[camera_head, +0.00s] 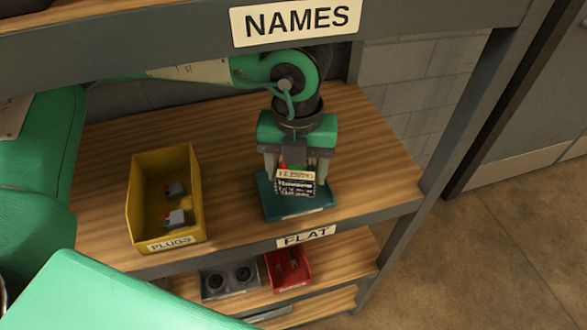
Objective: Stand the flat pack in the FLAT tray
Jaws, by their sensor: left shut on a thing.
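My left gripper (296,165) comes down from above over the right part of the wooden shelf. It is shut on the flat pack (296,188), a small dark block with a cream label band and pale print, held between the two fingers. The teal FLAT tray (320,207) lies on the shelf directly under and around the pack. Small red and green bits show at the pack's top edge. Whether the pack's bottom touches the tray floor I cannot tell. My right gripper is out of view.
A yellow PLUGS bin (138,205) with grey-and-red plugs stands left of the tray. A FLAT label (306,236) is on the shelf edge. Below are a grey holder (229,294) and a red bin (304,262). A beam with a NAMES sign (296,18) crosses above.

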